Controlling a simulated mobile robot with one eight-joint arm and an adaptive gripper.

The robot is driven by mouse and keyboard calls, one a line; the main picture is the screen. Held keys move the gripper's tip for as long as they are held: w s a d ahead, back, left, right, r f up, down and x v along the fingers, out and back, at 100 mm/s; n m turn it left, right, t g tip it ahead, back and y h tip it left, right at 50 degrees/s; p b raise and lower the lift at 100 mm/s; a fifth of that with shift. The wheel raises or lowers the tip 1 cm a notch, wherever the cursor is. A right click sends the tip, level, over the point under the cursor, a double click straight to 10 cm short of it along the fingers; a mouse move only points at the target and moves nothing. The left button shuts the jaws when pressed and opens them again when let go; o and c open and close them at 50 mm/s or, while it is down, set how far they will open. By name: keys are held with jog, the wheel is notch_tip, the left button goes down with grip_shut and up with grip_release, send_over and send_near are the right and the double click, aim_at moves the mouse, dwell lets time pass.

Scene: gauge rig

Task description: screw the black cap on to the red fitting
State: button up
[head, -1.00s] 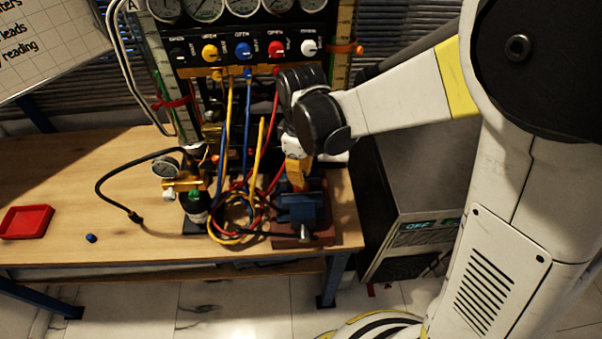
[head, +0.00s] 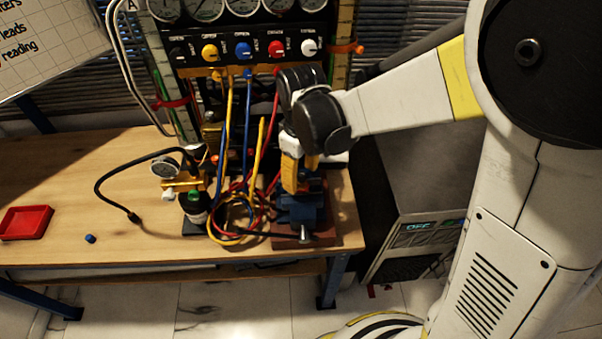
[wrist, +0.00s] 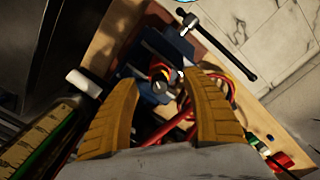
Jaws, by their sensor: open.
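My gripper (head: 300,180) is open above the blue vise (head: 302,211) at the right of the bench. In the wrist view its two yellow fingers (wrist: 160,88) are spread wide, with the vise (wrist: 150,62) beyond them. A small round piece with a dark and grey top (wrist: 160,86) sits at the vise between the fingers, apart from both. A reddish-orange bit shows beside it, which may be the red fitting. I cannot clearly tell the black cap, or whether it sits on the fitting. In the head view the fingers hide this spot.
Coiled red, blue and yellow hoses (head: 233,215) lie just left of the vise. A dark bottle (head: 195,206) and a small gauge (head: 165,167) stand farther left. A red tray (head: 27,222) and a blue cap (head: 90,239) lie on the left bench. The gauge panel (head: 250,50) rises behind.

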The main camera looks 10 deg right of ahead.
notch_tip(320, 180, up, 12)
dwell(0.6)
